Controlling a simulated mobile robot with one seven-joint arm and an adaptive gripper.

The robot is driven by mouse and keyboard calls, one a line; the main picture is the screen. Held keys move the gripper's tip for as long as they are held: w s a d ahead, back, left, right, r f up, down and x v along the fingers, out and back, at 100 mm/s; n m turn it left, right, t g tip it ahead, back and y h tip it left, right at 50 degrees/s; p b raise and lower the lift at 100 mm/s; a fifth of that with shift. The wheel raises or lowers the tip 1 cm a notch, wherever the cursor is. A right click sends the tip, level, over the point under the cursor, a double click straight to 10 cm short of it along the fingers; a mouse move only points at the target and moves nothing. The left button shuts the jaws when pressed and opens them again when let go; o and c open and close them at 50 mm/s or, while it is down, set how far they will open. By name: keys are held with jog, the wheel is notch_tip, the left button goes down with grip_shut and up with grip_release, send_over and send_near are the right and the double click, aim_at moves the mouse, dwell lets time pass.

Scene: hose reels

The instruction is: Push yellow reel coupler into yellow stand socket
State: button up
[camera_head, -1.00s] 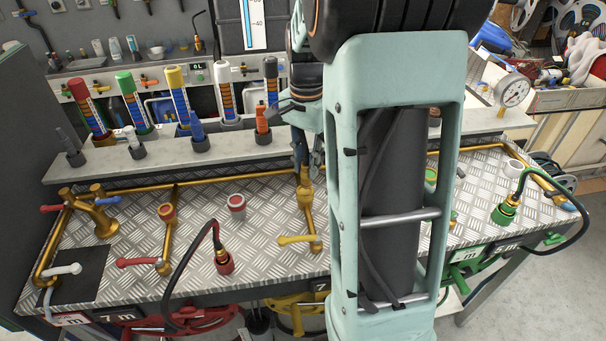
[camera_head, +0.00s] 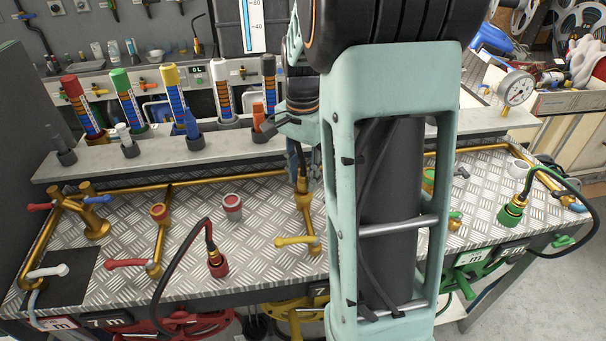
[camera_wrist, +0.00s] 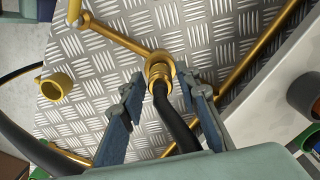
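The brass-yellow reel coupler (camera_wrist: 158,72) is at the end of a black hose (camera_wrist: 172,112) in the wrist view. It stands on the end of a yellow pipe (camera_wrist: 122,38), where the yellow stand socket is; the coupler hides the joint, so I cannot tell how deep it sits. In the head view, the coupler (camera_head: 302,186) is upright above the yellow-levered pipe (camera_head: 308,220). My gripper (camera_wrist: 160,88) is open, one finger on each side of the coupler and hose, with gaps showing. In the head view, my arm partly hides my gripper (camera_head: 308,165).
A red coupler (camera_head: 217,265) with its hose stands to the left, and a green coupler (camera_head: 512,212) to the right. A yellow lever (camera_head: 294,241) is in front of the pipe. A grey shelf (camera_head: 200,150) with coloured tubes runs behind.

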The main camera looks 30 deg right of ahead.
jog(key=shift+o, duration=0.3)
jog(key=shift+r, duration=0.1)
notch_tip(320, 180, up, 12)
jog(key=shift+r+p, duration=0.1)
jog(key=shift+p, duration=0.45)
jog(key=shift+w, duration=0.1)
